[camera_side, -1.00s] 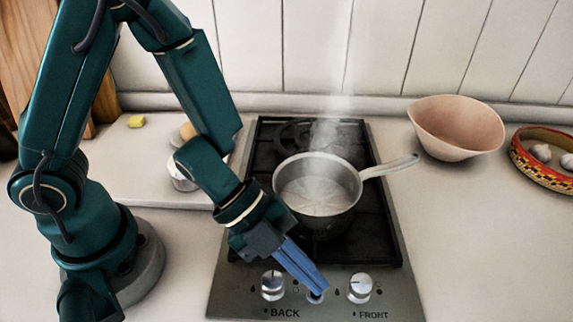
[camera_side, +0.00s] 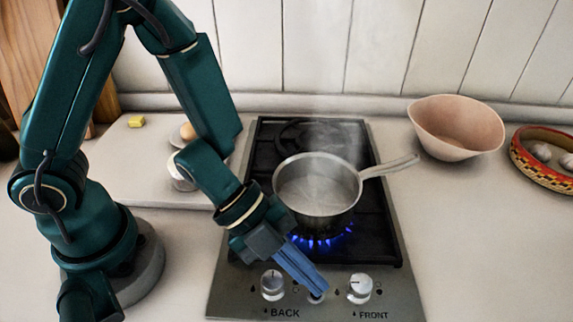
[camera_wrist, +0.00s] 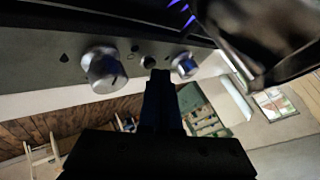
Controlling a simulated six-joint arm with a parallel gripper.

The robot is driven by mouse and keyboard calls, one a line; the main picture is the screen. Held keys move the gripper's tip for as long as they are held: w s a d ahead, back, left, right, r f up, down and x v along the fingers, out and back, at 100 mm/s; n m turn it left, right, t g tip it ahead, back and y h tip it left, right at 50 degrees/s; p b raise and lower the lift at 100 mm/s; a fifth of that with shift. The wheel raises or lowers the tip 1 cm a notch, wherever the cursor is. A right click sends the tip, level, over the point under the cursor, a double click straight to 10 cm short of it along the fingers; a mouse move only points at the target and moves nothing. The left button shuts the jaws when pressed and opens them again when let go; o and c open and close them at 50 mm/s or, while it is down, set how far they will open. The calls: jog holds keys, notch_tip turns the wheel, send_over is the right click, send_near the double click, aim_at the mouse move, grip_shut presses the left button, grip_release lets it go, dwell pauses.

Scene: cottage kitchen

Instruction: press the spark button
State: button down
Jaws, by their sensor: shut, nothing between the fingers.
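The spark button (camera_side: 316,298) sits on the stove's front panel between the BACK knob (camera_side: 272,285) and the FRONT knob (camera_side: 360,288). My gripper (camera_side: 318,291) is shut and empty, its blue fingertips pointing down at the button and partly covering it. Contact appears very close, but whether it is touching cannot be told for sure. In the wrist view the shut fingertips (camera_wrist: 160,74) are beside the small round button (camera_wrist: 148,62). Blue flames (camera_side: 322,241) burn on the front burner under the saucepan (camera_side: 318,190).
The steaming saucepan's handle points right. A pink bowl (camera_side: 456,125) and a patterned dish (camera_side: 545,160) with garlic stand on the right. A pale board (camera_side: 130,170) with a yellow piece (camera_side: 136,121) lies at left.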

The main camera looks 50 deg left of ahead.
jog(key=shift+r, duration=0.2)
jog(key=shift+d+r, duration=0.1)
jog(key=shift+r, duration=2.9)
